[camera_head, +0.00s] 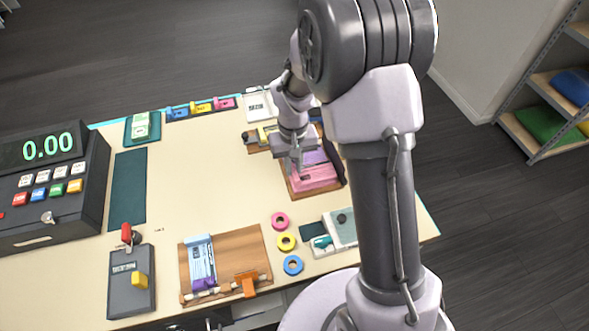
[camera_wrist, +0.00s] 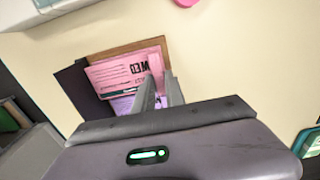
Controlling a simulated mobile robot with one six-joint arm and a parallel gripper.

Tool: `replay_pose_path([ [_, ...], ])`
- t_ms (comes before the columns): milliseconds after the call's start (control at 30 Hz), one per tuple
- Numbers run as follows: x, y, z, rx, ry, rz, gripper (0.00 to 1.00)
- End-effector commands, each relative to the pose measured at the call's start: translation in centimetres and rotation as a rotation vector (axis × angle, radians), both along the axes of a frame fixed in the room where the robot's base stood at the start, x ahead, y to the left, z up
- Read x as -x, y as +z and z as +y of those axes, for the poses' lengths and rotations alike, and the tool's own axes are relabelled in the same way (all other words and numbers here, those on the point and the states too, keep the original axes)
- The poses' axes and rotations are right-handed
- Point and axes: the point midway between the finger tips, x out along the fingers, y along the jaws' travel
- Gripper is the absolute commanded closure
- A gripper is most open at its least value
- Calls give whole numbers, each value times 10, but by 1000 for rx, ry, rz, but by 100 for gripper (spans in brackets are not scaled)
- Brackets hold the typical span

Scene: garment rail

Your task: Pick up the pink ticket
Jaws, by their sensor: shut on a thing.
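The pink ticket (camera_head: 316,179) lies at the wooden board (camera_head: 289,186) on the right part of the table, beside a lavender ticket (camera_head: 312,158). The wrist view shows the pink ticket (camera_wrist: 108,76) with dark print, partly covered by my fingers, and the lavender ticket (camera_wrist: 121,104) nearer to my gripper body. My gripper (camera_head: 296,167) points down at one end of the pink ticket. In the wrist view my gripper (camera_wrist: 160,80) is shut on the pink ticket near its printed end. The exact contact is hidden by the fingers, and I cannot tell whether the ticket is lifted.
A dark object (camera_head: 332,160) stands along the board's right side. Pink (camera_head: 280,221), yellow (camera_head: 286,242) and blue (camera_head: 293,265) rings lie in front. Another wooden board (camera_head: 235,256) holds a blue ticket. A cash register (camera_head: 50,185) stands left. The table's middle is clear.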

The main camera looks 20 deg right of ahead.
Motion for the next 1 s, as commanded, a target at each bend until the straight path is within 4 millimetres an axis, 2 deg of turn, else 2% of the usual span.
replay_pose_path([
  [67, -1, 16, 0, 0, 0, -3, 100],
  [167, 15, 15, 13, 0, 4, 1, 100],
  [267, 34, 17, 28, 0, 3, 0, 100],
  [500, 92, 23, 74, 0, 6, 1, 100],
  [600, 109, 25, 88, 0, 4, 0, 100],
  [800, 125, 26, 100, 0, 0, 0, 100],
  [1000, 125, 26, 100, 0, -1, 0, 100],
])
